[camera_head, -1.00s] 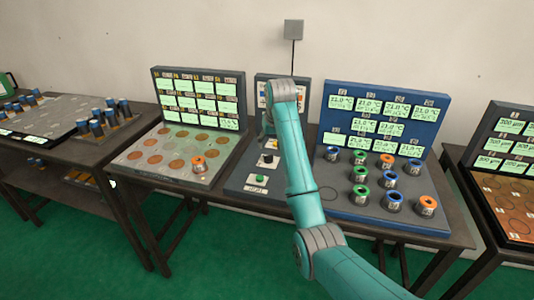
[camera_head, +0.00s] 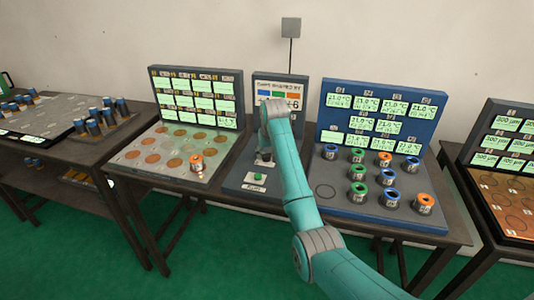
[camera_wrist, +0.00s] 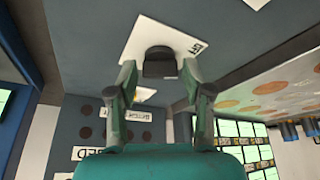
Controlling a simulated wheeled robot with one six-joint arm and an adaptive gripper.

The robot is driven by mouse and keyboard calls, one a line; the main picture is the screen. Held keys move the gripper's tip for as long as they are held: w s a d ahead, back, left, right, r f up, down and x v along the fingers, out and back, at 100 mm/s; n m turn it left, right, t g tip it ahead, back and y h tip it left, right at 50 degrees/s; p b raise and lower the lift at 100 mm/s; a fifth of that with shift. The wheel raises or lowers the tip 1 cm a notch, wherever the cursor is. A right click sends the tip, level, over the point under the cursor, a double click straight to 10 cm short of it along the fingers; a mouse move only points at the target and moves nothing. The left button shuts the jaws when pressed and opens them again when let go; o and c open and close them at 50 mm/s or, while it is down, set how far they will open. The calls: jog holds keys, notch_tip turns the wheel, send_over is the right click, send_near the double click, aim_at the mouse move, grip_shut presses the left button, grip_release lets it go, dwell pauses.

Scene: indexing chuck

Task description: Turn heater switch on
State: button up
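A black knob (camera_wrist: 160,62) on a white plate (camera_wrist: 135,45) with a small label shows in the wrist view. I cannot tell for certain that it is the heater switch. My gripper (camera_wrist: 159,76) is open, its two green fingertips apart at either side of the knob's near edge, with small gaps visible. The knob is not gripped. In the head view my gripper (camera_head: 264,152) is over the narrow middle panel (camera_head: 234,181), and the arm hides most of the controls there. A green button (camera_head: 259,177) shows in front of it.
The blue panel (camera_head: 340,205) with several ringed cylinders stands close on the right. A board of copper discs (camera_head: 150,170) with one orange-topped cylinder (camera_head: 196,162) stands on the left. The middle panel's upright display (camera_head: 281,88) rises behind my gripper.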

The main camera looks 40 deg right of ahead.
jog(key=c, duration=0.6)
jog(key=shift+m, duration=0.3)
jog(key=m, duration=0.2)
jog(key=m+g+h, duration=0.1)
jog(key=m, duration=0.2)
jog(key=shift+w+a+h, duration=0.15)
jog(key=shift+a+h, duration=0.05)
jog(key=shift+h, duration=0.1)
jog(key=m+g, duration=0.1)
jog(key=m, duration=0.2)
jog(key=m+g+h, duration=0.1)
jog(key=m, duration=0.2)
jog(key=shift+w+g, duration=0.2)
jog(key=shift+g, duration=0.1)
jog(key=shift+m, duration=0.3)
jog(key=o, duration=1.1)
jog(key=shift+a+r, duration=0.1)
